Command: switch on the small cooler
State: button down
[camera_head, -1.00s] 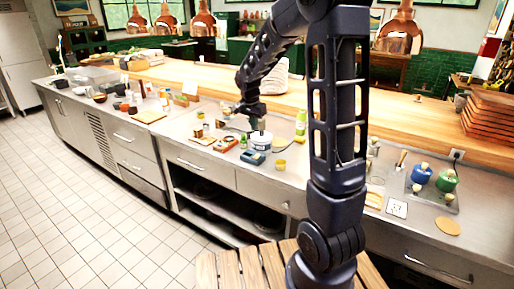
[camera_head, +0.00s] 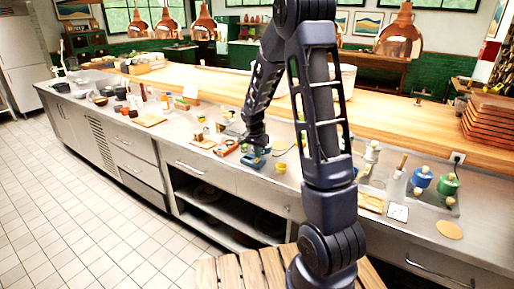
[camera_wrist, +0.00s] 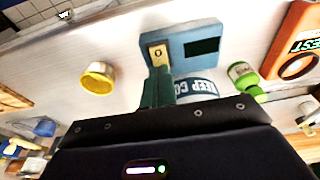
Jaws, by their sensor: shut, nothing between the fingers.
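A blue box (camera_wrist: 205,45) with a dark display and a pale yellow rocker switch (camera_wrist: 158,54) marked with an O lies on the steel counter. The same blue box (camera_head: 254,161) shows in the head view, near the counter's front edge. A white tub with a blue band (camera_wrist: 200,88) reading "KEEP CO" is partly hidden behind my gripper in the wrist view. My arm hides it in the head view. My gripper (camera_wrist: 158,78) is shut and empty, with its green fingertips right at the switch's edge. I cannot tell whether they touch it.
A yellow cup (camera_wrist: 97,76) stands beside the blue box, and a green-capped bottle (camera_wrist: 243,78) is close to the tub. An orange device (camera_wrist: 295,45) reading "TEST" lies on the box's other side. Blue and green jars (camera_head: 421,177) stand farther right on the counter.

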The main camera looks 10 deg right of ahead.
jog(key=shift+f, duration=0.35)
jog(key=shift+d, duration=0.1)
